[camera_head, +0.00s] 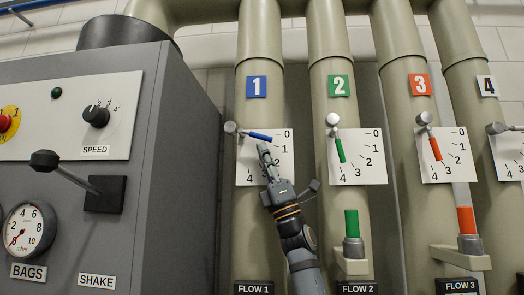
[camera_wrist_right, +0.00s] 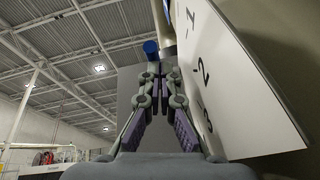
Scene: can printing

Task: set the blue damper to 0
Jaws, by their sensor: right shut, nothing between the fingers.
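The blue damper handle (camera_head: 259,136) sits on pipe 1, its pivot knob at the left of a white dial plate (camera_head: 280,174) numbered 0 to 4. The handle points right and slightly down, close to the 0 mark, with its tip a little below it. My right gripper (camera_head: 263,149) is shut and empty, with its fingertips just below the handle; I cannot tell whether they touch it. In the right wrist view the blue handle end (camera_wrist_right: 151,47) shows just beyond the fingertips (camera_wrist_right: 155,72), beside the dial plate (camera_wrist_right: 225,85). My left gripper is not in view.
Pipes 2 and 3 carry a green handle (camera_head: 339,149) and a red-orange handle (camera_head: 435,148) on similar dials. Another dial (camera_head: 510,157) is on pipe 4 at the right edge. A grey machine cabinet (camera_head: 185,150) with a black lever (camera_head: 75,173) stands at the left.

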